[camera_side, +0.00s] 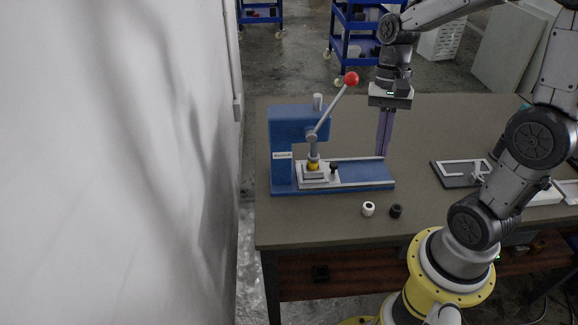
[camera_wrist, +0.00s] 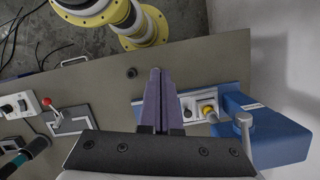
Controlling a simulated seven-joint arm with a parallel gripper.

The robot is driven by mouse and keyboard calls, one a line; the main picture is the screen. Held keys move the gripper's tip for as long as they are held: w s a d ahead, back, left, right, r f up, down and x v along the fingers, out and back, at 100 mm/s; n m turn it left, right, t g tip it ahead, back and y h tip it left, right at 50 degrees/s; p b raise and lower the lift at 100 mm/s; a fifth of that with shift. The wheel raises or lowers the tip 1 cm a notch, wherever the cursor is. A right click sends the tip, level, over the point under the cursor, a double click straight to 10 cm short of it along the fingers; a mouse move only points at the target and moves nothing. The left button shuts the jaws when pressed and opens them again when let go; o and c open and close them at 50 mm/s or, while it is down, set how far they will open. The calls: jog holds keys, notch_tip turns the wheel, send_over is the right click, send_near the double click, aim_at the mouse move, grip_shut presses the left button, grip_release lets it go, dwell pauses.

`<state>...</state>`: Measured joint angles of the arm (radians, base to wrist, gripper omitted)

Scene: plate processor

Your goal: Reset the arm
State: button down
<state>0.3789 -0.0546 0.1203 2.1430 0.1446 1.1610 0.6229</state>
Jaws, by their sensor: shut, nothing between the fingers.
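My gripper (camera_side: 384,153) points down with its long purple fingers near the right end of the blue plate processor (camera_side: 300,128) in the side view. The fingers are together with nothing between them. In the wrist view my gripper (camera_wrist: 155,72) shows its purple fingers closed, with the blue processor (camera_wrist: 268,143) to their right. The processor's lever with a red knob (camera_side: 351,78) tilts up to the right. A yellow part (camera_side: 313,166) sits under the press. Whether the fingers touch the processor's base is hard to tell.
A white cylinder (camera_side: 368,209) and a black cylinder (camera_side: 396,211) stand on the table in front of the processor. A dark plate with a white frame (camera_side: 459,172) lies to the right. A wall (camera_side: 120,160) rises on the left.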

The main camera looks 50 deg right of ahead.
jog(key=s+a+r+n+t+h, duration=0.2)
jog(key=s+a+r+n+t, duration=0.4)
jog(key=n, duration=0.6)
jog(key=shift+s+r+t, duration=0.15)
jog(key=shift+r+t, duration=0.2)
jog(key=shift+t, duration=0.35)
